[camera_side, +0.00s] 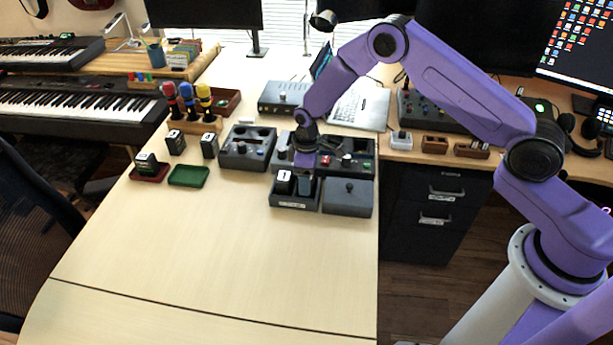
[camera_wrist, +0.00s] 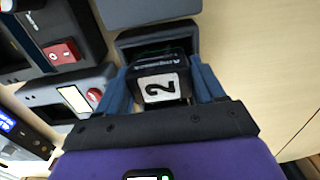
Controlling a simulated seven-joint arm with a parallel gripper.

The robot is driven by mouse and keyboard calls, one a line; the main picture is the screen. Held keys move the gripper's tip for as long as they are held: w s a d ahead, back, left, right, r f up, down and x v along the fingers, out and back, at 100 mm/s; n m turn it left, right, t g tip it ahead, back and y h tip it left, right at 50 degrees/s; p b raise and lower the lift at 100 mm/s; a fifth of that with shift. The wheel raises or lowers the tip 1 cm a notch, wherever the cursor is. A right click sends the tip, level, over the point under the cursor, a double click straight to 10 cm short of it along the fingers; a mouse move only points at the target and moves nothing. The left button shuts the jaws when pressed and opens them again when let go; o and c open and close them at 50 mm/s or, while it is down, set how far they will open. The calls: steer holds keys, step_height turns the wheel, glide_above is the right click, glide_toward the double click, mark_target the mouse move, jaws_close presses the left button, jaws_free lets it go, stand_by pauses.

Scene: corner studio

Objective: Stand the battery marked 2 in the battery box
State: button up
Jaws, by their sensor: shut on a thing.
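The battery marked 2 (camera_wrist: 160,84) is dark with a white number patch. My gripper (camera_wrist: 162,88) is shut on it, one blue-grey finger on each side. In the side view the battery (camera_side: 284,177) is upright at the dark battery box (camera_side: 294,207), and my gripper (camera_side: 296,184) reaches down from above. The box front hides the battery's lower end, so I cannot tell whether it rests on the floor of the box. In the wrist view an empty part of the box (camera_wrist: 124,45) shows beyond the battery.
A dark lid with a knob (camera_side: 347,198) lies right of the box. A device with a red button (camera_side: 325,160) sits behind. Other batteries stand to the left (camera_side: 176,142) (camera_side: 209,146), one on a red tray (camera_side: 150,176). A green tray (camera_side: 188,176) is empty. The front desk is clear.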

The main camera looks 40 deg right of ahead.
steer(key=shift+f, duration=0.45)
stand_by(0.4)
steer(key=o, duration=1.4)
steer(key=shift+c, duration=0.2)
steer(key=shift+r, duration=3)
steer(key=shift+r, duration=2.5)
